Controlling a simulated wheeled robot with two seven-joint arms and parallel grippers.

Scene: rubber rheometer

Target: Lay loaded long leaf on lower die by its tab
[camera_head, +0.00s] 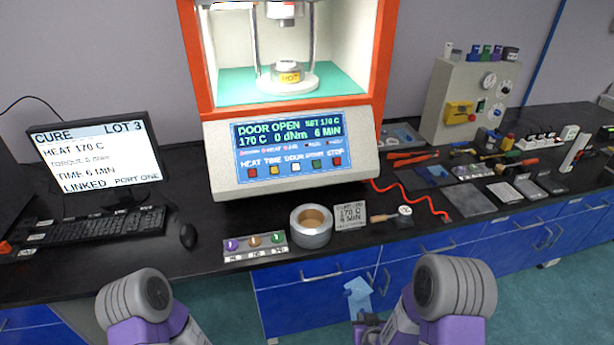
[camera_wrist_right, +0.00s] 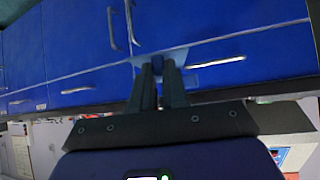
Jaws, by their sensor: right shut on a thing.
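A pale blue leaf (camera_head: 358,297) hangs in front of the blue drawers, below the bench edge, in the head view. My right gripper (camera_head: 366,322) is at its lower end, partly hidden by my right arm. In the right wrist view, the dark fingers (camera_wrist_right: 159,70) are shut on the pale leaf (camera_wrist_right: 177,54), which spreads out beyond the fingertips. Whether anything lies on the leaf is too small to tell. The lower die (camera_head: 287,74), marked HOT, sits on a round white base inside the open rheometer (camera_head: 291,180). My left gripper is out of view.
The rheometer display reads DOOR OPEN. A metal ring cup (camera_head: 311,226), a rack of coloured plugs (camera_head: 255,246) and a sign plate (camera_head: 350,215) stand before it. A monitor (camera_head: 97,154) and keyboard (camera_head: 90,228) are left; tools crowd the right. The chamber front is clear.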

